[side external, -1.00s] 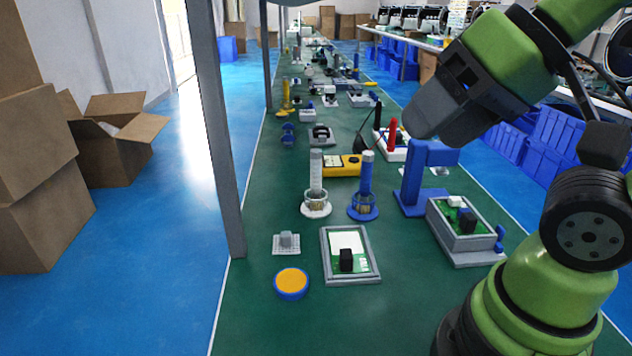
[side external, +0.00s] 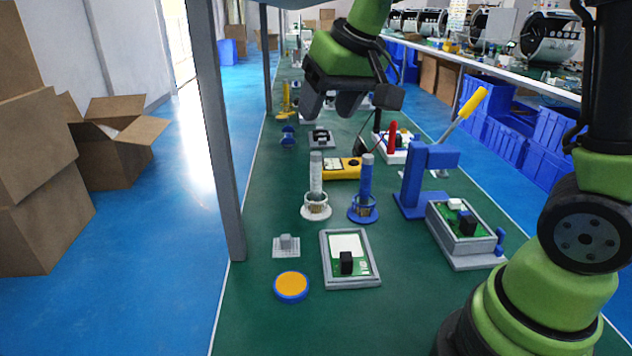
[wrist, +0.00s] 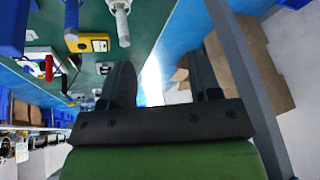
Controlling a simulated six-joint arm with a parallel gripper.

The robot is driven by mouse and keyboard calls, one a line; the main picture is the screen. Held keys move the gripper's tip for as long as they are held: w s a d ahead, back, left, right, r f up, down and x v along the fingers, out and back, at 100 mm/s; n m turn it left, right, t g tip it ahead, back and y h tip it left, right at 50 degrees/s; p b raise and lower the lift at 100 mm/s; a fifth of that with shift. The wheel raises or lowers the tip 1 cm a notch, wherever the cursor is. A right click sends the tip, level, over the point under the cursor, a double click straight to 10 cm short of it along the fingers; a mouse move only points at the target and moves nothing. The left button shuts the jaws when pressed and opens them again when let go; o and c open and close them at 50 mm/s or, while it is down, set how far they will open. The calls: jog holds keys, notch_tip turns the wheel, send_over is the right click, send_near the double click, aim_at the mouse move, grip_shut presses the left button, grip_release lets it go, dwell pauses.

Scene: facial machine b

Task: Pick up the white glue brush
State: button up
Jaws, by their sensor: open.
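The white glue brush (side external: 316,177) stands upright in a round white holder on the green table in the side view. It shows at the top of the wrist view (wrist: 121,22), partly cut off. A blue glue brush (side external: 365,182) of similar shape stands to its right in its own blue holder. My gripper (side external: 330,106) is open and empty, with its fingers pointing down. In the side picture it appears above the brushes, clear of both. In the wrist view the space between its fingers (wrist: 161,75) is empty.
A yellow meter (side external: 341,168) lies behind the brushes. A grey-framed board (side external: 331,275) and a blue-orange round pot (side external: 291,285) are in front. A blue stand (side external: 412,180) with a yellow-handled tool (side external: 473,102) is at right. A grey post (side external: 220,130) rises at the table's left edge.

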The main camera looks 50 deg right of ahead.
jog(key=w+d+f, duration=0.2)
jog(key=w+f, duration=0.3)
jog(key=m+g+h, duration=0.1)
jog(key=m+h, duration=0.1)
send_near(317, 153)
notch_tip(317, 153, down, 2)
jog(key=x, duration=0.5)
jog(key=shift+w+d+r, duration=0.15)
jog(key=shift+w+r, duration=0.05)
jog(key=shift+w, duration=0.05)
jog(key=shift+x, duration=2.9)
jog(key=c, duration=1)
